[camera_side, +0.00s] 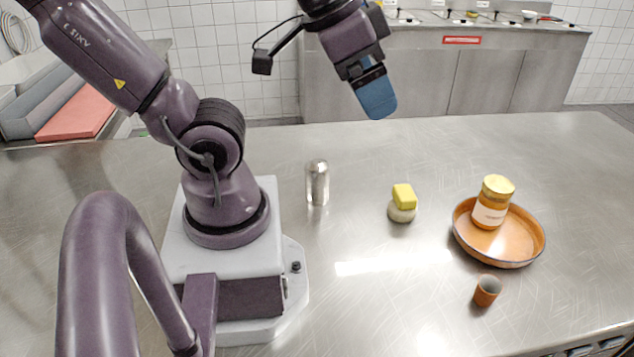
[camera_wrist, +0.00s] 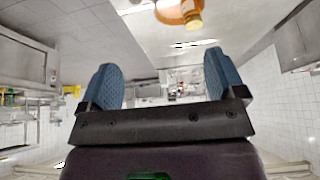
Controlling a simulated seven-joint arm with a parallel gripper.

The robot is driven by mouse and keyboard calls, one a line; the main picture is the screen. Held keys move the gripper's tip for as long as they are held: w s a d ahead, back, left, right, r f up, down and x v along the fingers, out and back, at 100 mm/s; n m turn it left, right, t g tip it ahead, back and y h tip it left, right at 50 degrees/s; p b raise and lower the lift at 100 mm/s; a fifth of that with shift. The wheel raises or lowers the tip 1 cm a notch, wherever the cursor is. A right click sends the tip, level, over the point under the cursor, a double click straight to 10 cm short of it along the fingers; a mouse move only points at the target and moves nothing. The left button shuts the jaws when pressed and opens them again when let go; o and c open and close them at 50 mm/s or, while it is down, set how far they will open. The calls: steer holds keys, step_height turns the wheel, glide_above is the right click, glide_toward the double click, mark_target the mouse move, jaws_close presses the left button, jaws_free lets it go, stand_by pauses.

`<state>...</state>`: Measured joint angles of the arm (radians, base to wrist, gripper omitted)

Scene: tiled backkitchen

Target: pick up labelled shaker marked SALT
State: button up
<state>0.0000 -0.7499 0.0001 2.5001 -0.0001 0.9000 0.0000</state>
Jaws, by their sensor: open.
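A silver, upright cylinder (camera_side: 317,183) that looks like a shaker stands on the steel counter, just right of my base in the side view. No SALT marking can be read on it from here. I do not make it out in the wrist view. My gripper (camera_side: 377,100) is above the counter, up and to the right of the silver cylinder and well apart from it. Its two blue fingers also show in the wrist view (camera_wrist: 162,78), spread wide with nothing between them.
An orange dish (camera_side: 468,246) holds a yellow-lidded jar (camera_side: 489,212) with an unreadable label. A small brown cup (camera_side: 487,290) stands in front of it. A yellow block (camera_side: 404,195) sits on a pale round thing (camera_side: 401,213). The counter (camera_side: 400,318) between them is clear.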

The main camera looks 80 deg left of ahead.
steer(key=shift+c, duration=0.2)
steer(key=m+g+y, duration=1)
steer(key=g+y, duration=0.1)
steer(key=y, duration=0.3)
glide_toward(319, 186)
step_height(319, 186, up, 5)
steer(key=s+a+f+m+t+y, duration=0.1)
steer(key=f+m, duration=0.1)
steer(key=s+a+f+m+t+y, duration=0.1)
steer(key=f+m+t, duration=0.1)
steer(key=f+m, duration=0.1)
steer(key=s+a+f+m+t+y, duration=0.1)
steer(key=a+f+m+y, duration=0.1)
steer(key=shift+s+a+f+m+t, duration=0.15)
steer(key=shift+f+m+t, duration=0.1)
steer(key=shift+m+t, duration=0.15)
steer(key=a, duration=0.7)
steer(key=shift+s+a, duration=0.15)
steer(key=shift+a, duration=0.1)
steer(key=c, duration=1.1)
